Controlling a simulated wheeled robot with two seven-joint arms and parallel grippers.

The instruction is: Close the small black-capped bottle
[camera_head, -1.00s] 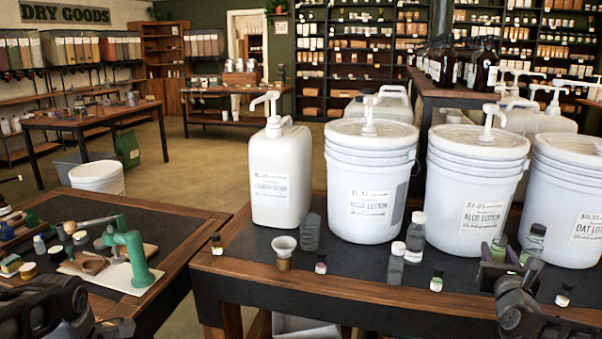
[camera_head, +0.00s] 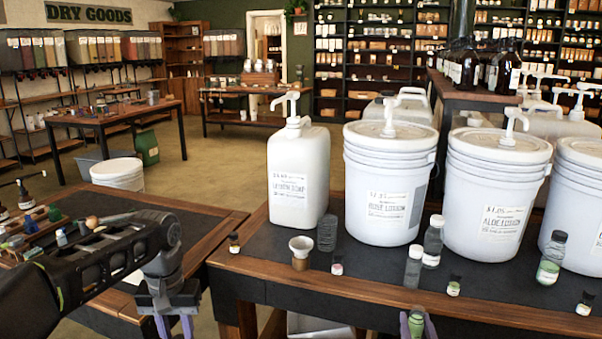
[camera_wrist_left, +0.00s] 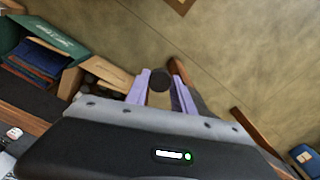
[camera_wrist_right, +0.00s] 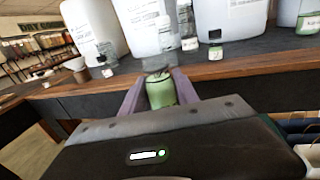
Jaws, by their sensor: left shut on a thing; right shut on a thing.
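My right gripper (camera_head: 415,328) is at the bottom of the head view, in front of the table edge. It is shut on a small bottle (camera_wrist_right: 160,92) of green lotion, held roughly upright in the right wrist view; its top shows no black cap. My left gripper (camera_head: 173,329) is at the lower left of the head view, pointing down, beyond the front corner of the pump table. It is shut on a small round black cap (camera_wrist_left: 159,80), seen between its fingertips in the left wrist view. The two grippers are well apart.
The pump table (camera_head: 330,282) carries white buckets (camera_head: 388,185), a white jug (camera_head: 297,180), a funnel (camera_head: 301,248), clear bottles (camera_head: 414,267) and several small black-capped bottles (camera_head: 454,285). A second table (camera_head: 200,222) is at left. The floor gap between tables is open.

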